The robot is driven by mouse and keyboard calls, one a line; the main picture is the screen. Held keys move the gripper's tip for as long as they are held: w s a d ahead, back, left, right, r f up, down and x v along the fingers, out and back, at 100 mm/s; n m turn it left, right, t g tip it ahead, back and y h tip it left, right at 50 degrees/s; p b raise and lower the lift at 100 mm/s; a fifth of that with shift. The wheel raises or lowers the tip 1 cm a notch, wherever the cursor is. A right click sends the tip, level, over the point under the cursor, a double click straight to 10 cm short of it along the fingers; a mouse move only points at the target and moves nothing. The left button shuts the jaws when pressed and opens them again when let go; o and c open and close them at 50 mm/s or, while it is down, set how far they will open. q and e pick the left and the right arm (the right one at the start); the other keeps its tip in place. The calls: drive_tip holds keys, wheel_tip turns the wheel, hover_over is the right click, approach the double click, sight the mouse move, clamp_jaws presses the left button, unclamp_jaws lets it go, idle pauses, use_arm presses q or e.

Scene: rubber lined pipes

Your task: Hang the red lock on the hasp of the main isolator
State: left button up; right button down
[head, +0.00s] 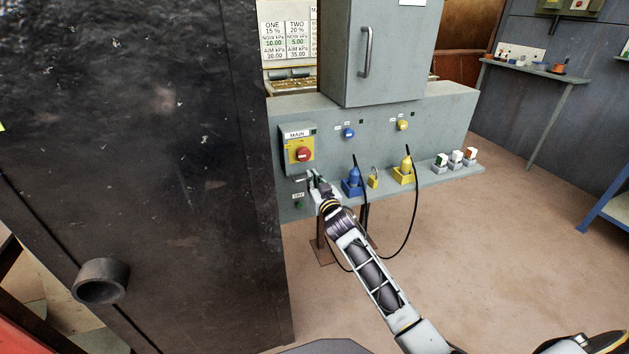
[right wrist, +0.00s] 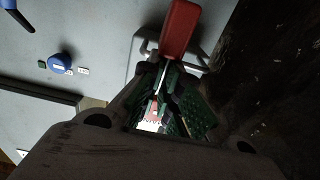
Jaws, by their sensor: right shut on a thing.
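The main isolator (head: 299,150) is a grey box with a yellow plate and red knob, on the left of the grey panel's front. My right gripper (head: 316,183) is just below it, close to the panel. In the right wrist view, the red lock (right wrist: 181,28) shows at the fingertips of my right gripper (right wrist: 165,72), which is shut on it. A grey metal bar lies beside the red body; whether it is shackle or hasp is unclear. In the head view the lock and hasp are too small or hidden to make out. My left gripper is not in view.
A dark cabinet (head: 150,160) stands close on the left. Right of my gripper, a ledge holds a blue plug (head: 353,178), a yellow padlock (head: 373,180), a yellow plug (head: 405,168) and white-and-coloured blocks (head: 456,158). Black cables hang below. Floor (head: 480,260) at right is clear.

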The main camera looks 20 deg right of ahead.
drive_tip(key=shift+w+d+f, duration=0.15)
drive_tip(key=shift+w+f, duration=0.05)
drive_tip(key=shift+f, duration=0.05)
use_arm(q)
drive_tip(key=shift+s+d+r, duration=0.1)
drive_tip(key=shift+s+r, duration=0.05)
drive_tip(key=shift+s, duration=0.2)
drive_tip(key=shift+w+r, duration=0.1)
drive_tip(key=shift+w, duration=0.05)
use_arm(e)
drive_tip(key=c, duration=1.7)
unclamp_jaws()
drive_tip(key=shift+o, duration=0.7)
drive_tip(key=shift+w+f, duration=0.1)
drive_tip(key=shift+w+a+f, duration=0.25)
drive_tip(key=shift+w+f, duration=0.4)
drive_tip(key=shift+f, duration=0.05)
drive_tip(key=shift+w, duration=0.1)
drive_tip(key=shift+s, duration=0.2)
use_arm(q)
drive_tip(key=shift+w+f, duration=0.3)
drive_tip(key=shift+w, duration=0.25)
